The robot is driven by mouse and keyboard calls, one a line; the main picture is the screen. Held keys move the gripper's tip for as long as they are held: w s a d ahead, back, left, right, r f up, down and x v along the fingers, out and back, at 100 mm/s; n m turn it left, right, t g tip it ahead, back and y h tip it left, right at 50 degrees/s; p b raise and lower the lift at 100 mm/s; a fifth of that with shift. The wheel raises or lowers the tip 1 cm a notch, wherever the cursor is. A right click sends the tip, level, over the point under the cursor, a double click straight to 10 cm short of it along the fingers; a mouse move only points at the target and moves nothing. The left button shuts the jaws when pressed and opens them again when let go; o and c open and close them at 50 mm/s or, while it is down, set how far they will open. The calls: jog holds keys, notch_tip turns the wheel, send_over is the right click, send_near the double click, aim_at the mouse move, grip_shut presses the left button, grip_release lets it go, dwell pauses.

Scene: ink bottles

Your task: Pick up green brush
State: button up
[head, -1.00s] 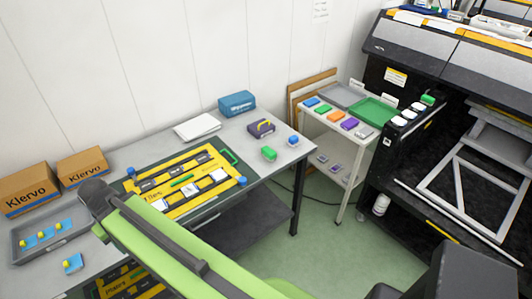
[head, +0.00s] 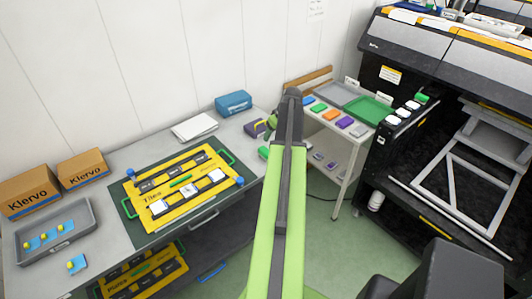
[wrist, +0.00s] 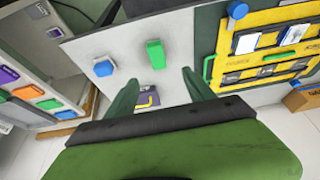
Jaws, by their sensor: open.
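A small green block-shaped thing (head: 263,152), which may be the green brush, lies at the right end of the grey table. My arm partly hides it in the head view. In the wrist view the green thing (wrist: 155,53) lies on the bare tabletop, beyond my fingertips and apart from them. My gripper (wrist: 160,88) is open and empty above the table. A purple thing with a yellow handle (wrist: 148,98) shows between the fingers, below them.
A blue block (wrist: 104,66) lies beside the green thing. The yellow board (head: 156,189) covers the table's middle, with a thin green stick (head: 180,181) on it. A white cart (head: 344,135) with coloured blocks and a black printer (head: 410,55) stand to the right.

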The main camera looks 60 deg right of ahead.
aim_at(266, 151)
jog(key=b+x, duration=1.1)
jog(key=x, duration=0.1)
jog(key=shift+s+d+f, duration=0.1)
jog(key=shift+s+f, duration=0.05)
jog(key=shift+f, duration=0.1)
jog(key=shift+f+b, duration=0.1)
jog(key=shift+b, duration=0.25)
jog(key=b+x, duration=0.3)
jog(key=d+b+x, duration=0.1)
jog(key=x, duration=0.1)
jog(key=shift+b, duration=0.35)
jog(key=shift+a, duration=0.1)
jog(key=shift+c, duration=0.3)
grip_shut()
